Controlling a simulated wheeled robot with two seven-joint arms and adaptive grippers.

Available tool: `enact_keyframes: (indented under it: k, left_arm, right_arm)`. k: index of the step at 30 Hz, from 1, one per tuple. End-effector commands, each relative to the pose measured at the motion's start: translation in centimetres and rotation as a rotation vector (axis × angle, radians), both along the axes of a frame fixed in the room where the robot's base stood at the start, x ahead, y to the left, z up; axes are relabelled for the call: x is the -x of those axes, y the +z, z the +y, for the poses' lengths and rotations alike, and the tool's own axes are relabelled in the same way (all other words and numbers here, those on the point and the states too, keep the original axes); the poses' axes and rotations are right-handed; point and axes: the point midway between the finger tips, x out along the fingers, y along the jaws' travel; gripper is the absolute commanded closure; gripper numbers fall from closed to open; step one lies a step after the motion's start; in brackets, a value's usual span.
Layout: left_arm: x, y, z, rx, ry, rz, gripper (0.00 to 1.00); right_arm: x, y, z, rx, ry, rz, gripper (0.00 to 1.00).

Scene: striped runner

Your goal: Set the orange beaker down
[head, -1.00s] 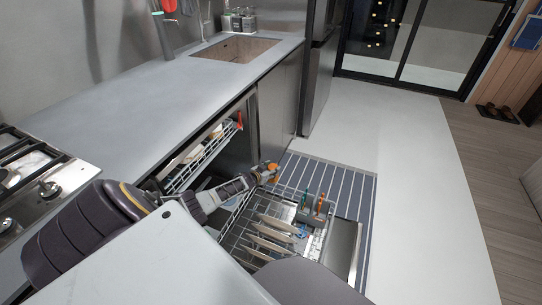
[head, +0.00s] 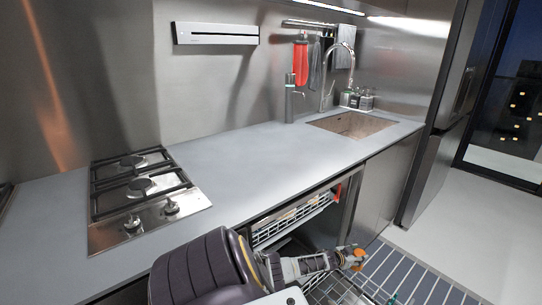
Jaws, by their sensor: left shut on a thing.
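My left gripper (head: 345,258) is at the lower right of the head view, in front of the open dishwasher and above its lower rack. It is shut on the orange beaker (head: 358,260), a small orange shape at its fingertips, partly hidden by the fingers. The beaker is held in the air, apart from the counter (head: 255,172). My right gripper is not in view.
The counter is wide and clear between the gas hob (head: 140,190) on the left and the sink (head: 352,124). The dishwasher's upper rack (head: 290,222) and lower rack (head: 335,290) show below the counter. A striped runner (head: 400,272) lies on the floor.

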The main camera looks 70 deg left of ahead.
Motion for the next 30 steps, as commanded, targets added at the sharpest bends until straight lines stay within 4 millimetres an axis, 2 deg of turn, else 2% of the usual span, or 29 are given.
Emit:
enact_keyframes:
  k: [9, 16, 30]
  left_arm:
    - [0.6, -1.1, 0.9, 0.005, 0.061, -0.002, 0.81]
    - [0.2, -1.1, 0.4, 0.005, 0.089, -0.003, 0.81]
    - [-3.0, 3.7, -2.2, 0.0, 0.111, -0.004, 0.81]
  right_arm:
    - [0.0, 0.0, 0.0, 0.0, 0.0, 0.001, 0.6]
    - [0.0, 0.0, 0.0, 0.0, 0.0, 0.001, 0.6]
    - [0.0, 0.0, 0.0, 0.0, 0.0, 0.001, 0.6]
